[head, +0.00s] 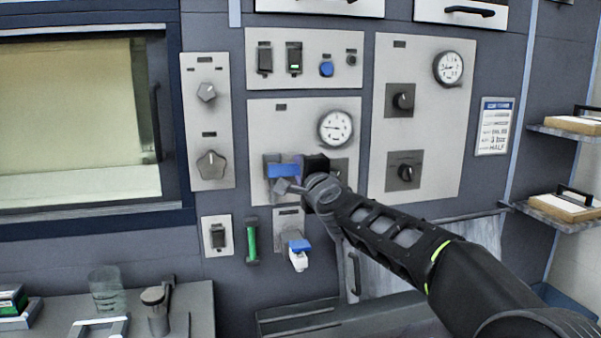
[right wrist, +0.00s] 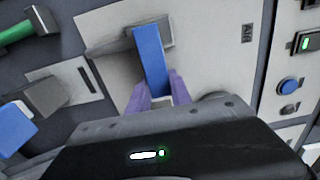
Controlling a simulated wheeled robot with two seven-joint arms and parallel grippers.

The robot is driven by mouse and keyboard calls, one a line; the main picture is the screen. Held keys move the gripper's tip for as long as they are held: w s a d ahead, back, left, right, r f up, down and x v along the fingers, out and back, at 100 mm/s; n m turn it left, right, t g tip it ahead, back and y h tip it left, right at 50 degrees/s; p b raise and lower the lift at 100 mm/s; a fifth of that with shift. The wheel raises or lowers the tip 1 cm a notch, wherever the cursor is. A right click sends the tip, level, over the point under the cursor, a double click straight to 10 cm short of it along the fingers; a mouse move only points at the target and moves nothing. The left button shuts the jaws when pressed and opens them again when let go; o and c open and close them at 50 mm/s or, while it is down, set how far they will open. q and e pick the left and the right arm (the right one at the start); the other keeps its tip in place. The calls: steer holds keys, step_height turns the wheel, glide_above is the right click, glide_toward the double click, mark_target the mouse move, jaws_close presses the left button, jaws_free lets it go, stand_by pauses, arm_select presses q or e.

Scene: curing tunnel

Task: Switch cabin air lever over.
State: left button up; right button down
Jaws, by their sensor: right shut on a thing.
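The cabin air lever is a blue handle (head: 283,171) on a grey mount, on the pale panel below a round gauge. It lies roughly sideways in the head view. In the right wrist view the blue lever (right wrist: 151,62) runs from its grey mount down between two purple fingers. A small label reading AIR is on the panel there. My right gripper (head: 298,168) is shut on the lever's near end, and its wrist hides part of the panel to the right. In the wrist view the right gripper (right wrist: 160,90) has a finger on each side of the handle. My left gripper is not in view.
A gauge (head: 336,128) sits just above the lever. A second blue-handled fitting (head: 299,248) and a green handle (head: 252,241) are below. Two grey knobs (head: 206,92) are on the left panel, black knobs (head: 403,101) on the right. A counter with a glass beaker (head: 107,289) stands at lower left.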

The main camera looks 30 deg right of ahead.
stand_by(0.4)
steer(key=c, duration=1.2)
jaws_free()
steer(key=shift+o, duration=0.2)
steer(key=v, duration=0.7)
steer(key=shift+s, duration=0.35)
steer(key=shift+a+f, duration=0.1)
